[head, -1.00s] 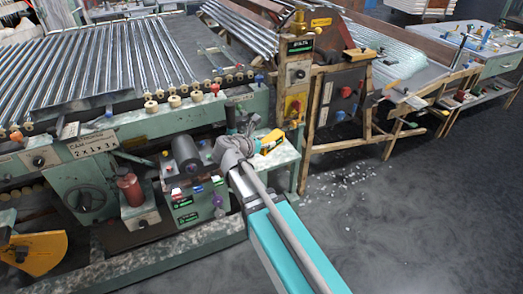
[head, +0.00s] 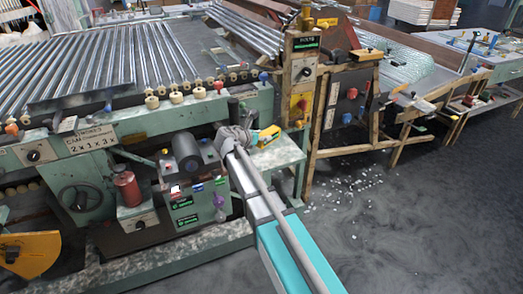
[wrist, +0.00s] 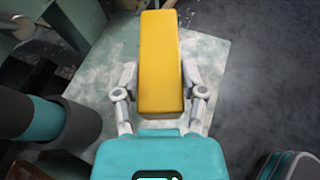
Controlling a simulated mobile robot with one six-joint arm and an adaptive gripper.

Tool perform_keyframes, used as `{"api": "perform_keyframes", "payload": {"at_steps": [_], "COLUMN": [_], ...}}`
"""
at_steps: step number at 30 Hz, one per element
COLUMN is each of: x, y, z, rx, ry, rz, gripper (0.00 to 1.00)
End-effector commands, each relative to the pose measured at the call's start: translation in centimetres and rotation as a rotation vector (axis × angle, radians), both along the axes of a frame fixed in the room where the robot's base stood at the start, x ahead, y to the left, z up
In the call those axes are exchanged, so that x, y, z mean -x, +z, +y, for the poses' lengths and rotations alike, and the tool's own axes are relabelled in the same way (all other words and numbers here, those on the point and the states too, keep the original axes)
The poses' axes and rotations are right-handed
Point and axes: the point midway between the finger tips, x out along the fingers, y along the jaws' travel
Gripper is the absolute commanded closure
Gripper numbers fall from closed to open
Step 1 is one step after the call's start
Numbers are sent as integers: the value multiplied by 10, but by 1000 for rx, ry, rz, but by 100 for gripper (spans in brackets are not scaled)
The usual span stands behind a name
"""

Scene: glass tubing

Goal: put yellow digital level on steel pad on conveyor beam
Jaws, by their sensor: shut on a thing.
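The yellow digital level (head: 269,134) shows at the end of my arm in the head view, over the pale green side shelf. In the wrist view the level (wrist: 160,62) is a long yellow block standing out between the two grey fingers. My gripper (wrist: 160,82) is shut on its sides; it also shows in the head view (head: 240,138), partly hidden by my wrist. The conveyor beam (head: 130,125) is the long green rail in front of the steel rods. I cannot make out the steel pad on it for certain.
The pale side shelf (head: 284,156) lies below the level. A post with a control box (head: 301,70) rises just to its right. A dark cylinder (head: 187,152) and a red bottle (head: 126,186) stand to the left. The floor at right is open, with scattered white bits.

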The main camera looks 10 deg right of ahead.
Motion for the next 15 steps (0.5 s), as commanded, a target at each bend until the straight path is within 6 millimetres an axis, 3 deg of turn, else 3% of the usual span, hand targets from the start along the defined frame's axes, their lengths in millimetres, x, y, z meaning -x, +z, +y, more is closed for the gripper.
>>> {"api": "perform_keyframes", "payload": {"at_steps": [1,6,15], "x": [-6,-14,-16], "y": [-9,-18,-19], "z": [1,1,1], "rx": [1,1,1], "ry": [0,0,0], "rz": [-1,-1,-1], "gripper": [100,100,100]}}
